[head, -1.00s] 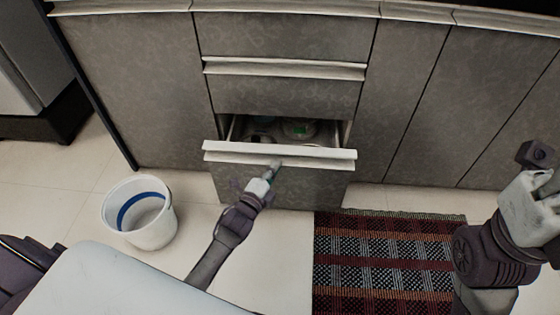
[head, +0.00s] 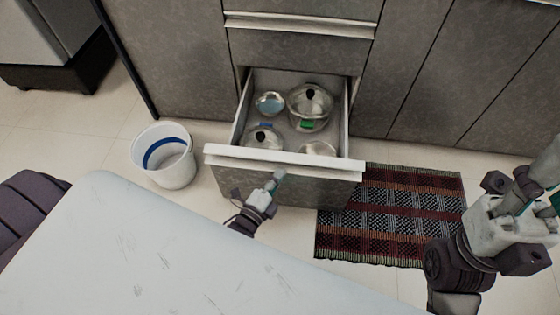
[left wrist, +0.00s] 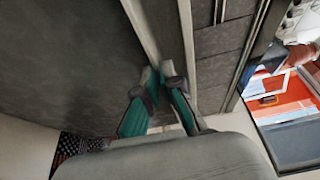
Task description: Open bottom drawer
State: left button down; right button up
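The bottom drawer (head: 240,120) of the grey cabinet stands pulled far out in the head view. Its front has a long white handle edge (head: 325,163). Inside are a lidded pot (head: 310,103), a second pot (head: 263,137), a small bowl (head: 270,102) and a round lid-like item (head: 318,148). My left gripper (head: 278,178) is at the middle of the drawer front. In the left wrist view its teal fingers (left wrist: 160,74) close around the pale handle edge (left wrist: 142,32). My right gripper (head: 515,215) is at the right, away from the drawer; its finger opening is unclear.
A white bucket with a blue band (head: 164,174) stands on the floor left of the drawer. A woven rug (head: 385,215) lies to the right. The upper drawer (head: 300,50) is shut. Pale floor shows between bucket and drawer.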

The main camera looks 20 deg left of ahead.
pick_arm(q)
jog(key=shift+s, duration=0.3)
jog(key=c, duration=1.3)
grip_release()
jog(key=s, duration=0.4)
jog(key=s+a, duration=0.1)
jog(key=s, duration=0.7)
jog(key=shift+a, duration=0.15)
